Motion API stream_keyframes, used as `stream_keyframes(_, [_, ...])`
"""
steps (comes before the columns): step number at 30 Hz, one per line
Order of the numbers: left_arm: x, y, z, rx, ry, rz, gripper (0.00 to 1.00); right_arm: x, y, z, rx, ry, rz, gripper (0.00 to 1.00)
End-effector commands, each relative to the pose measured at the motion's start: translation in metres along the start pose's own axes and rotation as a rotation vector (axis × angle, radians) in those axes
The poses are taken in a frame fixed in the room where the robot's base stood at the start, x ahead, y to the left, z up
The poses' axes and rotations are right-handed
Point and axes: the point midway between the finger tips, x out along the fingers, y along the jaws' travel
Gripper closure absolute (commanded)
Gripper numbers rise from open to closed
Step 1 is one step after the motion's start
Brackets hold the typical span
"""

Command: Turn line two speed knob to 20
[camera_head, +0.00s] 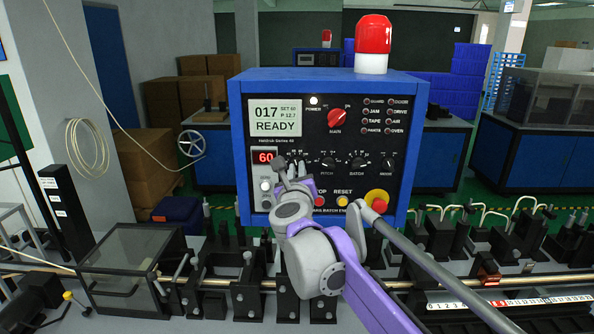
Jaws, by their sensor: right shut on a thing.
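A blue control box (235,130) with a black front panel stands ahead of me. Its pale screen (275,117) reads 017, SET 60, P 12.7 and READY. A red number display (265,156) below it reads 60. My right gripper (294,176) reaches up to the panel just right of this display, shut at a dial there. The speed knob inside the jaws is mostly hidden by the fingers, so its pointer cannot be read. I cannot make out a line two label. My left gripper is not in view.
Right of my gripper are the PITCH knob (327,164), BATCH knob (357,164) and MODE knob (387,166). A red knob (337,117) sits above. A red emergency button (378,201) is at lower right. A clear-lidded box (125,262) and fixtures crowd the bench.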

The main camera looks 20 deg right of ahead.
Motion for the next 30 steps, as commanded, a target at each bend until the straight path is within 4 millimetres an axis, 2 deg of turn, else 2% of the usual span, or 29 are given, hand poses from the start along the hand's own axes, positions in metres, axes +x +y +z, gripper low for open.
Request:
stream_keyframes(8, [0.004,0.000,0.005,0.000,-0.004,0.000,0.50,0.000,0.000,-0.001,-0.169,0.000,0.000,1.00])
stream_keyframes(30, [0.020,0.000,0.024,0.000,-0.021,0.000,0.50,0.000,-0.001,-0.001,-0.827,0.000,0.000,1.00])
